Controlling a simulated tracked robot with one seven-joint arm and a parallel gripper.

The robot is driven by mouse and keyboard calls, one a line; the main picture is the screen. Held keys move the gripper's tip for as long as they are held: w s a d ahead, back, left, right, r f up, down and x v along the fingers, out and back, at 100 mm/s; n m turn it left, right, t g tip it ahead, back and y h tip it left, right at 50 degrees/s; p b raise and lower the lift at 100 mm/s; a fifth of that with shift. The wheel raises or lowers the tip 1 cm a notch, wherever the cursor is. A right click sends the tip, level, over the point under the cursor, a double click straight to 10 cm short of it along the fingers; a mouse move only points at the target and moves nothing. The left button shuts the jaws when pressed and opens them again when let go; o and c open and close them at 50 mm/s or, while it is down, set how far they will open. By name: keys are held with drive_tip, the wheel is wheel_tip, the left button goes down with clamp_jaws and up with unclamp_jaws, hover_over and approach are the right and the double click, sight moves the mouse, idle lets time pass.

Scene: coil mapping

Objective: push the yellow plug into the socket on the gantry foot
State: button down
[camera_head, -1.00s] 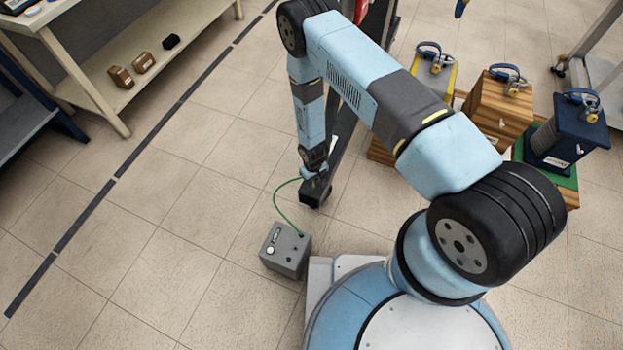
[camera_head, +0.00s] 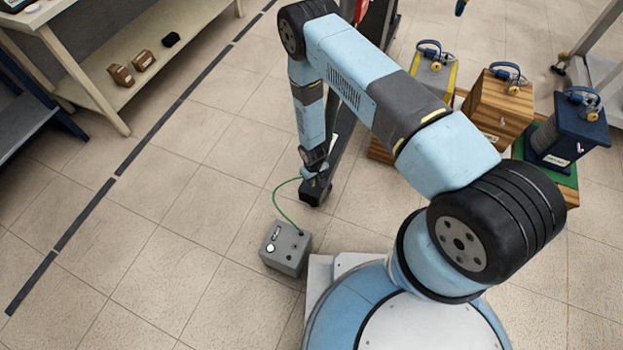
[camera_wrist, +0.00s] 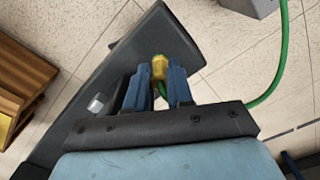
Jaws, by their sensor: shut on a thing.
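The yellow plug (camera_wrist: 159,66) is between the blue fingertips of my gripper (camera_wrist: 160,75), which is shut on it. The green cable (camera_wrist: 278,75) passes behind my gripper in the wrist view and appears to lead to the plug. The plug is over the dark gantry foot (camera_wrist: 165,36). The socket is hidden, and I cannot tell whether the plug touches it or how deep it sits. In the head view, my gripper (camera_head: 315,174) is at the end of the gantry foot (camera_head: 315,194), and the plug cannot be made out.
The green cable (camera_head: 275,204) arches to a grey box (camera_head: 286,249) on the floor near my base. Wooden and blue blocks (camera_head: 497,103) with coiled blue items stand at the right. A shelf bench (camera_head: 125,88) is at the left. Floor left of the box is clear.

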idle(0.4)
drive_tip(key=c, duration=0.9)
unclamp_jaws()
drive_tip(key=shift+r, duration=0.5)
wheel_tip(320, 180, up, 13)
drive_tip(key=shift+f, duration=0.2)
